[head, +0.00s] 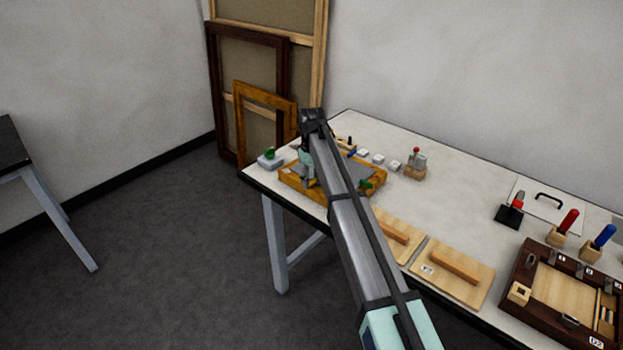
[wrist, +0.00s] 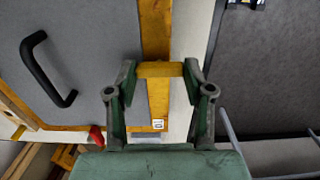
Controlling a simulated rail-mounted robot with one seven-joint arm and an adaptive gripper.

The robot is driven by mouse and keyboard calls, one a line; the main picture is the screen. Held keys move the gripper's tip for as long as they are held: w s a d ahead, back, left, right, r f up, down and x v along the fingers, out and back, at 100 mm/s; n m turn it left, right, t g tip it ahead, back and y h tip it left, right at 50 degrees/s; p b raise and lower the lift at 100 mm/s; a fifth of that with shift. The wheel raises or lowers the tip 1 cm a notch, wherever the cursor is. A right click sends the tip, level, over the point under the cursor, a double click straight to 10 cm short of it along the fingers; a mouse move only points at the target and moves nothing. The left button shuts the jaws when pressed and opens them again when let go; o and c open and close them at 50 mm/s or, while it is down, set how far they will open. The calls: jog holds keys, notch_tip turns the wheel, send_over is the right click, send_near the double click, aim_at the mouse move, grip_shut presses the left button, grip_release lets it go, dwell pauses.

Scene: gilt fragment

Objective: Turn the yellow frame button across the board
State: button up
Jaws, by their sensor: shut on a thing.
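The yellow frame button (wrist: 160,69) is a short bar lying crosswise on the yellow wooden frame strip (wrist: 155,30) in the wrist view. My gripper (wrist: 160,77) has one green finger at each end of the bar and is shut on it. The grey board (wrist: 80,60), with a black handle, lies inside the frame to the left. In the head view the frame (head: 293,184) lies at the table's near left end, and my arm covers most of the gripper and the button.
A red piece (wrist: 97,135) and a small white label (wrist: 158,124) show near the frame's corner. In the head view, a grey block with a green top (head: 269,160) stands left of the frame. Wooden boards with handles (head: 453,272) and a dark tray (head: 520,282) lie to the right.

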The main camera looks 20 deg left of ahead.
aim_at(311, 181)
jog(key=o, duration=1.2)
jog(key=shift+f, duration=0.15)
jog(key=shift+c, duration=0.2)
notch_tip(311, 181, up, 12)
